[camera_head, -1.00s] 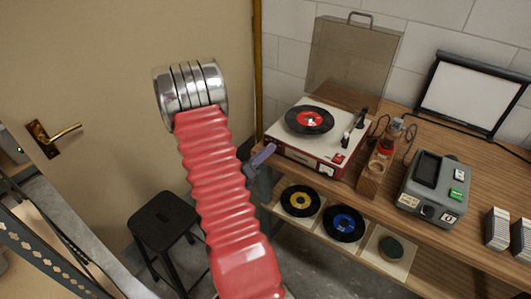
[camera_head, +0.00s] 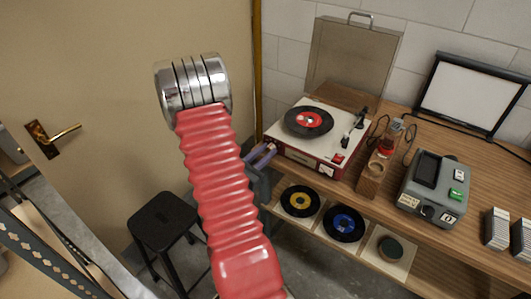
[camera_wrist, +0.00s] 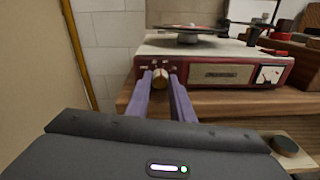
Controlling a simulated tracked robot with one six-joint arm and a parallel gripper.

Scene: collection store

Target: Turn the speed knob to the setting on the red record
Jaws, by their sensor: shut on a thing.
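The record player (camera_head: 316,140) is red with a cream top and stands on the wooden bench; it also shows in the wrist view (camera_wrist: 212,68). The red-labelled black record (camera_head: 307,121) lies on its platter. The speed knob (camera_wrist: 160,78), small and brass-coloured, is on the left of the front panel. My gripper (camera_wrist: 161,80) has its two purple fingers on either side of the knob, shut on it. In the head view my gripper (camera_head: 262,154) is at the player's front left corner, partly behind my arm. The knob's setting marks are too small to read.
Records with yellow (camera_head: 300,200) and blue (camera_head: 343,222) labels and a dark green disc (camera_head: 390,248) lie on the lower shelf. A grey device (camera_head: 435,188) stands to the right. A black stool (camera_head: 163,222) stands on the left.

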